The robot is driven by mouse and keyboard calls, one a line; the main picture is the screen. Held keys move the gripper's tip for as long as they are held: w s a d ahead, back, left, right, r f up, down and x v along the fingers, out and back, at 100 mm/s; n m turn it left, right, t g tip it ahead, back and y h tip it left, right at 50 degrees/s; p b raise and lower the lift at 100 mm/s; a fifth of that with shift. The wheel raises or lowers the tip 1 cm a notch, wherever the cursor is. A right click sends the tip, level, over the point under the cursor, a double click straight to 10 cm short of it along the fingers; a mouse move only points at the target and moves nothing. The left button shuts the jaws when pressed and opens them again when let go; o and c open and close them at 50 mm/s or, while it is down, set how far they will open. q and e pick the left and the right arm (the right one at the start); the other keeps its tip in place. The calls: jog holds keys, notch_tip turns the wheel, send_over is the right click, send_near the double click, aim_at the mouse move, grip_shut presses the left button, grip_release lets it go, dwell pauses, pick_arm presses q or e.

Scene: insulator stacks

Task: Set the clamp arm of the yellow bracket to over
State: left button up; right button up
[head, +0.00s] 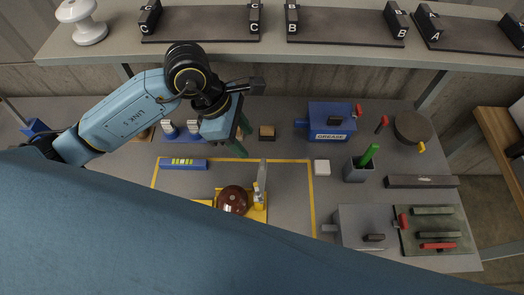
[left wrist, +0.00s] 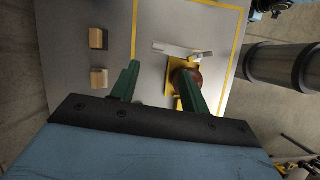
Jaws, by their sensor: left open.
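The yellow bracket (head: 260,215) sits inside the yellow outline on the table, with a brown round insulator (head: 234,200) at it. Its grey clamp arm (head: 263,173) stands up or back at the bracket's right side, not across the insulator. The left wrist view shows the bracket (left wrist: 170,80), the clamp arm (left wrist: 172,49) and the insulator (left wrist: 187,78), partly behind a finger. My left gripper (head: 243,141) has green fingers, open and empty, above and behind the bracket. It also shows in the left wrist view (left wrist: 156,72). My right gripper is not in view.
The shelf (head: 270,50) runs along the back.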

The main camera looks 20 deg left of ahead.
aim_at(263, 162)
pick_arm(q)
jog(key=x, duration=0.9)
jog(key=shift+w+d+f, duration=0.1)
jog(key=shift+f, duration=0.05)
jog(key=shift+d+f, duration=0.1)
jog(key=shift+f, duration=0.2)
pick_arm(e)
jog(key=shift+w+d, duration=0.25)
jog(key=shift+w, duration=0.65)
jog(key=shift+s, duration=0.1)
pick_arm(q)
grip_shut()
